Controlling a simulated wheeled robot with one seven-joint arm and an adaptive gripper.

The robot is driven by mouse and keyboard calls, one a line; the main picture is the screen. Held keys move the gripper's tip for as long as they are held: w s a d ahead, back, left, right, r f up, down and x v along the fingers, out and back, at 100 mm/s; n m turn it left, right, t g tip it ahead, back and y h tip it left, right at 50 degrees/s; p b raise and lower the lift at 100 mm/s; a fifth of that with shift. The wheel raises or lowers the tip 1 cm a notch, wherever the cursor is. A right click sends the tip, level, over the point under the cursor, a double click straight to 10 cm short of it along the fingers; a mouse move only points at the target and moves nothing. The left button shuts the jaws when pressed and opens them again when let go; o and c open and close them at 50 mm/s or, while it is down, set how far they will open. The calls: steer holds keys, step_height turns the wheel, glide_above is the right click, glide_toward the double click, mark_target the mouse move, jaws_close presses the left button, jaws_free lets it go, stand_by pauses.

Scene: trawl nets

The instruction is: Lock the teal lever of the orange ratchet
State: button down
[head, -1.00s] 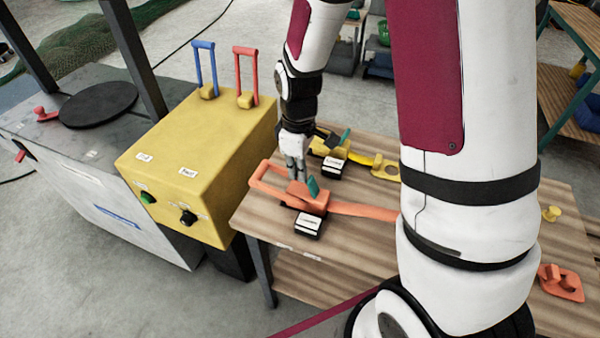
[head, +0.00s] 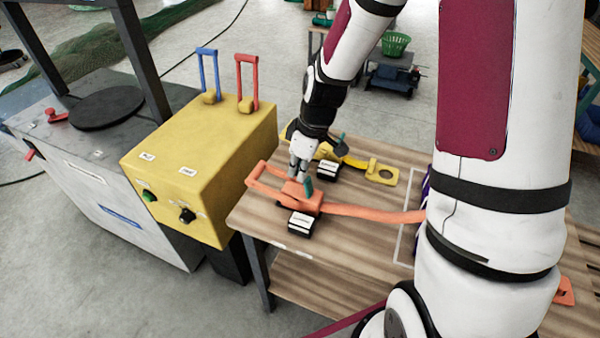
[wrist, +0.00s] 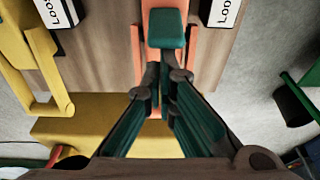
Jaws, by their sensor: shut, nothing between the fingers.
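The orange ratchet (head: 292,196) lies on the wooden table, its looped handle at the left and its orange strap running right. Its teal lever (head: 309,187) stands up from the body. In the wrist view the teal lever (wrist: 167,28) is just beyond my fingertips, over the orange body (wrist: 202,45). My gripper (head: 299,173) points down above the ratchet, close to the lever on its far left side. The fingers are shut and empty in the wrist view (wrist: 163,75). I cannot tell whether the fingertips touch the lever.
A yellow ratchet (head: 325,152) with its own teal lever is just behind. White-labelled black blocks stand by the orange ratchet (head: 302,223) and the yellow one (head: 327,171). A yellow control box (head: 205,145) stands left of the table (head: 345,235).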

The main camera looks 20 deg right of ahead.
mark_target(307, 178)
steer(key=shift+s+d+r+p, duration=0.25)
steer(key=shift+s+d+p, duration=0.2)
steer(key=shift+s+p, duration=0.1)
steer(key=shift+s+d+r+p, duration=0.2)
steer(key=shift+s+d+p, duration=0.2)
steer(key=shift+p, duration=0.15)
steer(key=shift+w+f, duration=0.1)
steer(key=shift+f, duration=0.05)
steer(key=shift+p+v, duration=0.5)
steer(key=shift+v, duration=0.35)
steer(key=shift+w+a, duration=0.15)
steer(key=shift+w+a, duration=0.15)
steer(key=shift+a, duration=0.05)
steer(key=s+d+p+v, duration=0.1)
steer(key=v, duration=0.8)
